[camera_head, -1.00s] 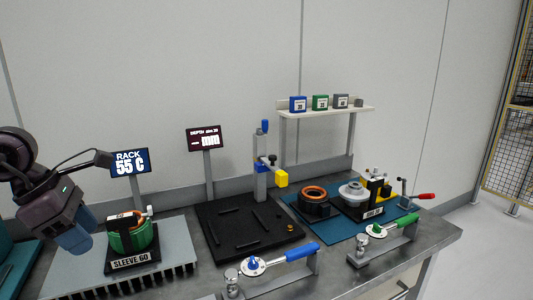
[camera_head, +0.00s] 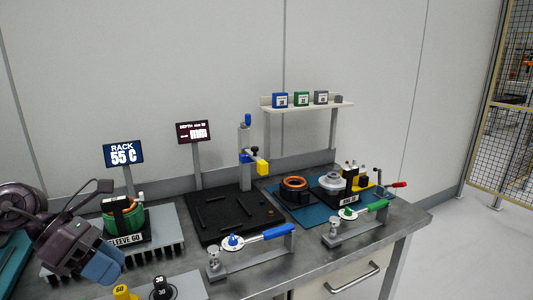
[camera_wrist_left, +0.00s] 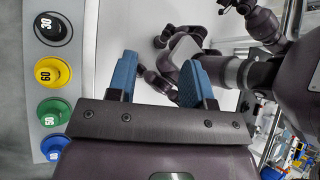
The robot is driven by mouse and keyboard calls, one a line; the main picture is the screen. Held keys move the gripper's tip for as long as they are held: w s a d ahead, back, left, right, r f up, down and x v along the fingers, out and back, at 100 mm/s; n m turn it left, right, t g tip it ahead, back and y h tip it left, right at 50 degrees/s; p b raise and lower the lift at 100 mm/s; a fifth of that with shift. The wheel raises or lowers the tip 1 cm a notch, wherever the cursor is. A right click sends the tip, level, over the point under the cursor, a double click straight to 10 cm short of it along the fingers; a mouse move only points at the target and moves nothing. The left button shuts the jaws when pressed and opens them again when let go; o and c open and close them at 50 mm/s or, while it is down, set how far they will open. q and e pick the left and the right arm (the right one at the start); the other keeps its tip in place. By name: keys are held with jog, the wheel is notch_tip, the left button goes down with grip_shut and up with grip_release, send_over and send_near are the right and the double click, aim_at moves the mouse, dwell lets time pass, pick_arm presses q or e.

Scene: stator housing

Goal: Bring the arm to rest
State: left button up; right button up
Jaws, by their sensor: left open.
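My left gripper (camera_head: 108,268) is at the lower left in the head view, in front of the green stator sleeve (camera_head: 124,218) and its heat-sink rack (camera_head: 165,240). In the left wrist view its two blue fingers (camera_wrist_left: 157,80) stand apart with nothing between them, so it is open and empty. My left arm (camera_head: 50,230) comes in from the left edge and hides part of the rack and the "SLEEVE 60" label. My right gripper is not seen in the head view.
Numbered knobs, yellow (camera_wrist_left: 53,72), black (camera_wrist_left: 52,29), green (camera_wrist_left: 54,112) and blue (camera_wrist_left: 54,147), stand on a plate beside the gripper. A black fixture plate (camera_head: 235,215), a blue-handled lever clamp (camera_head: 262,236) and a blue mat (camera_head: 310,215) occupy the bench. The floor to the right is clear.

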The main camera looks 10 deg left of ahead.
pick_arm(q)
jog(key=d+f+n+t+h, duration=0.4)
jog(key=d+n+t+h, duration=0.1)
jog(key=n+h, duration=0.35)
jog(key=s+a+f+n+t+y, duration=0.25)
jog(key=f+n+y, duration=0.35)
jog(key=f+n, duration=0.3)
jog(key=s+a+f+n+t+y, duration=0.1)
jog(key=s+f+n+t+y, duration=0.35)
jog(key=n, duration=0.75)
jog(key=s+a+f+n+t+y, duration=0.1)
jog(key=a+f+n+t+y, duration=0.1)
jog(key=f+n+y, duration=0.6)
jog(key=s+d+f+n+g, duration=0.3)
jog(key=s+f+n+g, duration=0.1)
jog(key=s+f+n, duration=0.3)
notch_tip(320, 180, down, 2)
jog(key=shift+s+d+f+n+h+p, duration=0.2)
jog(key=shift+n+h+p, duration=0.1)
jog(key=shift+n+h, duration=0.1)
